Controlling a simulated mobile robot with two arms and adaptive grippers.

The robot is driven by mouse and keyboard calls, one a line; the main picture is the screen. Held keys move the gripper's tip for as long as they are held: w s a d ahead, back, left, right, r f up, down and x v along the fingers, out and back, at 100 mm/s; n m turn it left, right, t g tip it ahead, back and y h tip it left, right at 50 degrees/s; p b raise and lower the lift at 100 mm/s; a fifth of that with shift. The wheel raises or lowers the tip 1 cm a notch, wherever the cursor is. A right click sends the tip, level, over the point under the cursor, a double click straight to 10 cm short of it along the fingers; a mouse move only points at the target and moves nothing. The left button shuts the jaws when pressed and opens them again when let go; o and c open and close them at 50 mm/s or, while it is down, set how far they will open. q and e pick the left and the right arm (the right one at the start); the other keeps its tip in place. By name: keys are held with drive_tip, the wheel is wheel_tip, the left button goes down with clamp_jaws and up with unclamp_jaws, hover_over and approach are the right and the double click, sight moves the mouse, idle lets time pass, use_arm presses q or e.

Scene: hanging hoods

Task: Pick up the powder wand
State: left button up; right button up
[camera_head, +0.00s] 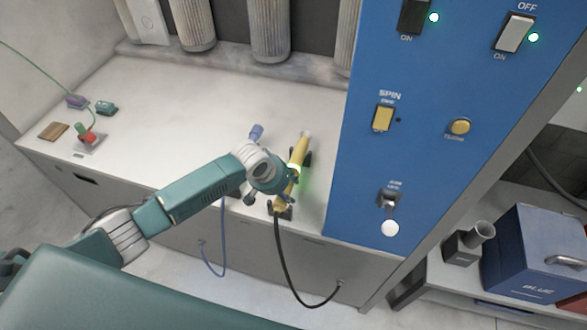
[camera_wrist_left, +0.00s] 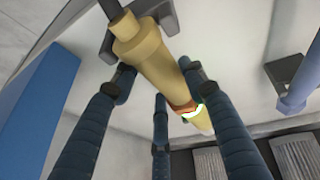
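The powder wand (camera_head: 299,158) is a yellow tube with a pale tip and a black cable at its lower end. It lies in dark cradle brackets on the grey bench, with a green glow near its middle. My left gripper (camera_head: 287,185) is at its lower half. In the left wrist view the wand (camera_wrist_left: 150,55) runs between the spread dark fingers of the left gripper (camera_wrist_left: 160,77). The fingertips are close to its sides; I cannot tell if they touch. A dark bracket (camera_wrist_left: 168,18) sits by its cable end. My right gripper is not in view.
A blue-purple wand (camera_head: 256,132) with a blue hose is just left of the gripper; it also shows in the left wrist view (camera_wrist_left: 298,95). A blue control panel (camera_head: 425,130) stands close on the right. Small items, including a red-green one (camera_head: 88,137), lie at the bench's left. The bench middle is clear.

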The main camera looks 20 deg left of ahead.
use_arm(q)
drive_tip(key=shift+f, duration=0.1)
drive_tip(key=c, duration=0.3)
drive_tip(key=shift+c, duration=0.2)
drive_tip(key=shift+a+r, duration=0.1)
drive_tip(key=shift+r, duration=0.1)
drive_tip(key=shift+w+r, duration=0.1)
drive_tip(key=shift+r, duration=0.2)
wheel_tip(320, 180, up, 25)
drive_tip(key=p, duration=0.2)
idle(0.4)
drive_tip(key=shift+f, duration=0.2)
